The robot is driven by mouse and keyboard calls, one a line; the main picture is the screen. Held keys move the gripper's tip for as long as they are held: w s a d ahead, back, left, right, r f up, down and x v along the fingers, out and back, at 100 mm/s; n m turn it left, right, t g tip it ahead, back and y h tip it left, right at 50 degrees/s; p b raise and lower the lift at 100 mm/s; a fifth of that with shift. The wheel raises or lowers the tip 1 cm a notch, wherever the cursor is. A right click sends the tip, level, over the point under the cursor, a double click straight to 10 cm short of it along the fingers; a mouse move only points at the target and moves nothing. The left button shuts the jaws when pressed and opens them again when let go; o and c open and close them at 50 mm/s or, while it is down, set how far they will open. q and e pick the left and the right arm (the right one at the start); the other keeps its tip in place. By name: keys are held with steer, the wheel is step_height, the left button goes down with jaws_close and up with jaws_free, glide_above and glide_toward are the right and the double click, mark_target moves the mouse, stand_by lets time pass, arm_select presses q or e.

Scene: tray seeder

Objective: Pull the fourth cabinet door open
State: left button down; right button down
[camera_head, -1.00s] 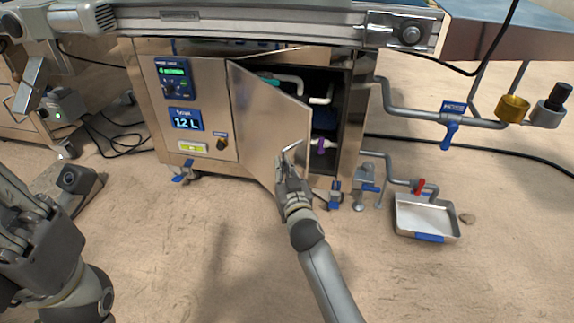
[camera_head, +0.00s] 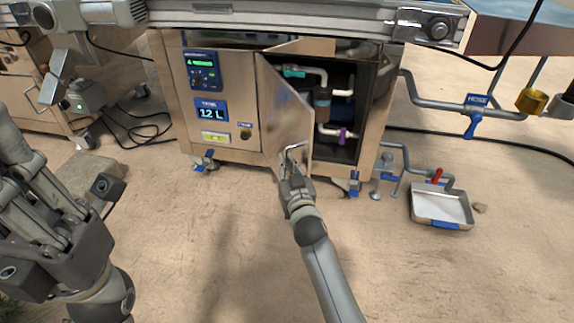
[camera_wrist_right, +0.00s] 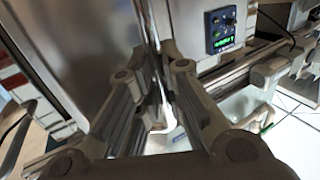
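The steel cabinet door (camera_head: 283,112) is hinged on its left side and stands partly open, swung out from the cabinet front. Its handle (camera_head: 297,152) is near the free edge, low on the door. My right gripper (camera_head: 291,167) is at this handle, its arm reaching up from the bottom. In the right wrist view, the fingers of my right gripper (camera_wrist_right: 156,100) close in around the upright metal handle, with the door panel (camera_wrist_right: 88,50) beside it. My left gripper (camera_head: 28,175) is at the far left, away from the door; its fingertips are unclear.
The open bay shows white pipes and a purple valve (camera_head: 342,134). Left of the door is a panel with a blue display (camera_head: 211,111). A metal tray (camera_head: 441,208) lies on the floor to the right. The floor in front is mostly clear.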

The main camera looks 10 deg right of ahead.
steer(key=c, duration=1.8)
jaws_free()
steer(key=s, duration=1.2)
